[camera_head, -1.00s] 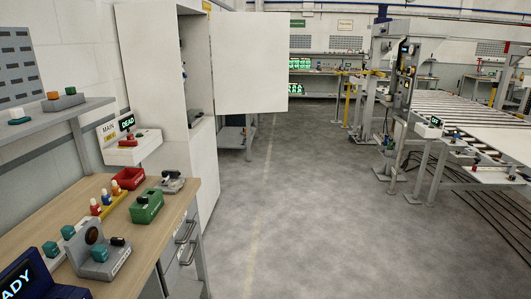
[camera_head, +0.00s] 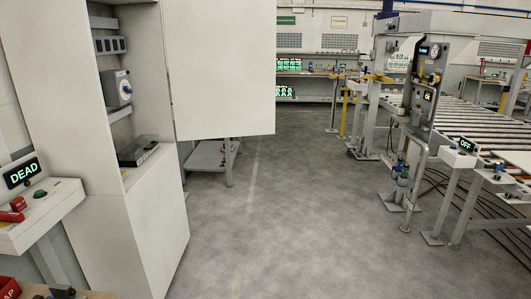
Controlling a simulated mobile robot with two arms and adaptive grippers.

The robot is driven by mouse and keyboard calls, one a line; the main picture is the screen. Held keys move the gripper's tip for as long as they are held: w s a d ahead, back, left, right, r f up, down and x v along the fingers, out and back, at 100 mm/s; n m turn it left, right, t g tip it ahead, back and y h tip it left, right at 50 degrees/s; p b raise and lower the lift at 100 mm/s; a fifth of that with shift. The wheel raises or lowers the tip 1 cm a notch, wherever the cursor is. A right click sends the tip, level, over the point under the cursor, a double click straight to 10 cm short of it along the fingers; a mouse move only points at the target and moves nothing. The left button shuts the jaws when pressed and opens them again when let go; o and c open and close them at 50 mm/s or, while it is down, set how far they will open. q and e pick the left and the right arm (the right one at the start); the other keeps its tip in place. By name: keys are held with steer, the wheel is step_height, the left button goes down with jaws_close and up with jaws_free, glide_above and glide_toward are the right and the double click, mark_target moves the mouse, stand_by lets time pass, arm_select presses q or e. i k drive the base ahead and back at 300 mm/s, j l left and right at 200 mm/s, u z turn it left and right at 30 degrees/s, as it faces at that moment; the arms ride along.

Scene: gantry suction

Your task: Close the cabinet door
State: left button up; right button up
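The cabinet (camera_head: 155,225) is a tall white one on the left of the head view. Its upper compartment is open and shows a blue-grey device with a knob (camera_head: 117,88), a row of small switches (camera_head: 110,44) and a dark flat box (camera_head: 138,150). The cabinet door (camera_head: 222,70) is a white panel standing wide open, swung out to the right of the compartment. Its top edge is out of the picture. Neither of my grippers shows in the head view.
A control box with a lit DEAD display (camera_head: 22,172) stands left of the cabinet. A roller conveyor (camera_head: 480,115) and a panel post (camera_head: 425,90) stand on the right, with cables on the floor. The grey floor (camera_head: 290,210) between is clear.

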mark_target(221, 55)
steer(key=i, duration=2.25)
